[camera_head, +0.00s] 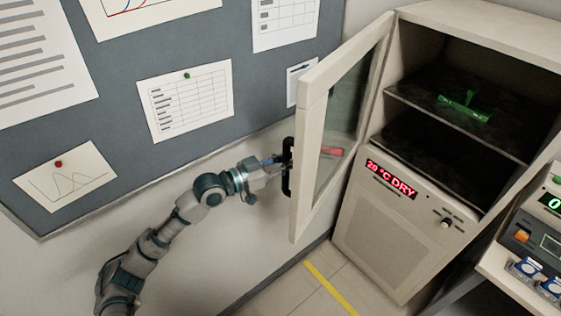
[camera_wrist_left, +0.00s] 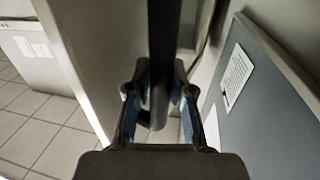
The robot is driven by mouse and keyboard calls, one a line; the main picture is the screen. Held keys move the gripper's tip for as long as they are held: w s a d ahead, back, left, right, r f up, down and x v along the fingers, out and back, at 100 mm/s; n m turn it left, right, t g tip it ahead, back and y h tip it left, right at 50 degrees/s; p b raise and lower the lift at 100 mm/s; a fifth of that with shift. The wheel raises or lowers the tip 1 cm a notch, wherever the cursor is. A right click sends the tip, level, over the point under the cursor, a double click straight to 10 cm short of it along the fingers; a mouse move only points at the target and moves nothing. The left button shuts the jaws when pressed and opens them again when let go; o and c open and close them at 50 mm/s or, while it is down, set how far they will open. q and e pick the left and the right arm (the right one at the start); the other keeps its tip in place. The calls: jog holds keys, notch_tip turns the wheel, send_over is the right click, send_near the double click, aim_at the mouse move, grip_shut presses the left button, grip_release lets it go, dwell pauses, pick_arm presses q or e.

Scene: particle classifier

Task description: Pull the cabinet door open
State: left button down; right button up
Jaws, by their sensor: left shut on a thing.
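The cabinet (camera_head: 405,238) stands at the right in the head view, with a beige frame. Its glass-paned door (camera_head: 312,155) stands wide open, swung out to the left near the wall. A black vertical handle (camera_head: 288,167) is on the door's outer face. My left gripper (camera_head: 279,162) is at the handle. In the left wrist view, the left gripper (camera_wrist_left: 160,110) has its fingers on both sides of the dark handle bar (camera_wrist_left: 163,60), shut on it. The door's face (camera_wrist_left: 85,60) shows to the left there. My right gripper is not in view.
A green object (camera_head: 465,108) lies on the cabinet's upper shelf. A display (camera_head: 391,180) reads 20 °C DRY. A grey pinboard (camera_head: 120,90) with papers is on the wall behind my arm. A bench with instruments (camera_head: 530,250) stands at the right edge.

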pick_arm(q)
jog(key=shift+w+a+r, duration=0.1)
jog(key=shift+w+a, duration=0.1)
jog(key=c, duration=1.3)
grip_release()
jog(key=shift+o, duration=1.4)
jog(key=shift+w+d, duration=0.2)
jog(key=shift+w, duration=0.05)
jog(key=v, duration=1.2)
jog(key=shift+f, duration=0.25)
